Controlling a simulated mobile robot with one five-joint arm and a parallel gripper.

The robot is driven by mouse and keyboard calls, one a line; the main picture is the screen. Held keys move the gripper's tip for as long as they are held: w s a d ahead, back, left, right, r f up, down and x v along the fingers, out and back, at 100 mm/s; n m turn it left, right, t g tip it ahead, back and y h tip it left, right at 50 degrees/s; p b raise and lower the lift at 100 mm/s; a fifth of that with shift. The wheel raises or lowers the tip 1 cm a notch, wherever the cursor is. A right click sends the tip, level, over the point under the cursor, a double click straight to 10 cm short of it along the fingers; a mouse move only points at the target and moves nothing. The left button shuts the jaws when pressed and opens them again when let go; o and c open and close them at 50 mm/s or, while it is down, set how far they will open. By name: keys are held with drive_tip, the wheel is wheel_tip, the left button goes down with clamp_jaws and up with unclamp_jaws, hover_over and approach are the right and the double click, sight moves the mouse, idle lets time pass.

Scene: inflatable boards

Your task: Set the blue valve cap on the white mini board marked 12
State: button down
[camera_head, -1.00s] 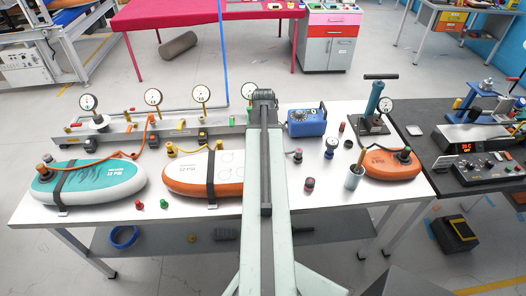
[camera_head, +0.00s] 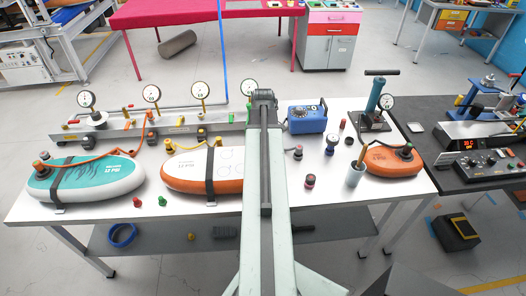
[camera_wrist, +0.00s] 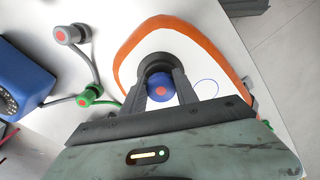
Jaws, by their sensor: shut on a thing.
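My gripper (camera_wrist: 163,97) shows in the wrist view, its dark fingers shut on a round blue valve cap (camera_wrist: 159,87) with a red centre. The cap is over the white deck of an orange-rimmed board (camera_wrist: 199,57), in front of a dark grey ring-like part (camera_wrist: 155,63). I cannot tell whether the cap touches the deck. A thin blue outline is drawn on the deck beside the right finger. My gripper and the cap are hidden there.
A teal board (camera_head: 75,182) lies at the left of the table and an orange board (camera_head: 385,163) at the right. A blue box (camera_head: 307,118), a hand pump (camera_head: 373,105) and a grey cup (camera_head: 353,178) stand to the right. Gauges line the back rail (camera_head: 130,131).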

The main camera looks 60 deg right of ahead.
drive_tip(key=shift+f, duration=0.3)
drive_tip(key=c, duration=0.9)
unclamp_jaws()
drive_tip(key=shift+o, duration=0.2)
wheel_tip(320, 180, up, 8)
drive_tip(key=p, duration=0.7)
drive_tip(key=shift+p, duration=0.35)
drive_tip(key=shift+f, duration=0.1)
